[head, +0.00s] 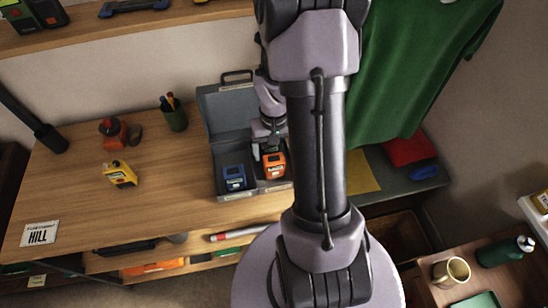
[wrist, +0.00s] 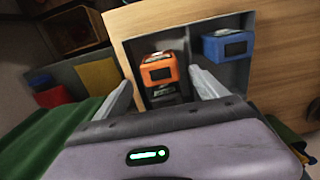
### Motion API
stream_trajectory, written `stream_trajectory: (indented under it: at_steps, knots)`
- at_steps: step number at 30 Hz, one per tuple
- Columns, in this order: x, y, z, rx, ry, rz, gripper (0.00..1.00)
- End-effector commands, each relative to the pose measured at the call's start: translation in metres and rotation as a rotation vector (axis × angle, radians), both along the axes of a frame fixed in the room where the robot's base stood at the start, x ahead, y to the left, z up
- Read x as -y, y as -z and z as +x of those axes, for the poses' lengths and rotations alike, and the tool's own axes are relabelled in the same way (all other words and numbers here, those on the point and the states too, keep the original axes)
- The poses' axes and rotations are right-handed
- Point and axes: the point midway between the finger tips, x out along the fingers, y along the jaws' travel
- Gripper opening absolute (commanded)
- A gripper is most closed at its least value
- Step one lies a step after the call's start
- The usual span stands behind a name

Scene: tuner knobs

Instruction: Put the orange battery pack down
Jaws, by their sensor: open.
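The orange battery pack (head: 274,166) sits in the right compartment of the open grey case (head: 227,107) on the wooden bench. It also shows in the wrist view (wrist: 159,70), label upward. My gripper (head: 270,143) is open just behind and above the pack. In the wrist view its two fingers (wrist: 160,84) stand apart on either side, with visible gaps, not touching the pack. A dark block (wrist: 165,95) lies beside the orange pack, nearer my gripper. A blue battery pack (head: 234,177) sits in the left compartment. My arm hides the case's right side.
A green shirt (head: 415,75) hangs at right.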

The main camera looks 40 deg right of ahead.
Motion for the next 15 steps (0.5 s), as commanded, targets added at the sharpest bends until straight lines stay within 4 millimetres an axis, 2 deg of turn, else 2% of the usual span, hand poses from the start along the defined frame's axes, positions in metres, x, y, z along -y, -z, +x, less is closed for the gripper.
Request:
stream_trajectory:
  at_steps: [1, 3, 8, 10, 11, 13, 14, 15]
  knots:
    - [0.0, -0.01, 0.001, 0.003, 0.0, -0.002, 0.82]
    - [0.0, -0.017, 0.0, 0.001, 0.001, -0.001, 0.82]
    - [0.0, -0.021, 0.0, 0.0, 0.0, 0.0, 0.82]
    - [-0.005, -0.031, 0.004, 0.014, -0.004, -0.006, 0.82]
    - [-0.011, -0.041, 0.007, 0.029, -0.007, -0.012, 0.82]
    - [-0.036, -0.081, 0.016, 0.087, -0.024, -0.029, 0.82]
    - [-0.052, -0.102, 0.019, 0.119, -0.032, -0.033, 0.82]
    - [-0.076, -0.131, 0.019, 0.17, -0.044, -0.035, 0.82]
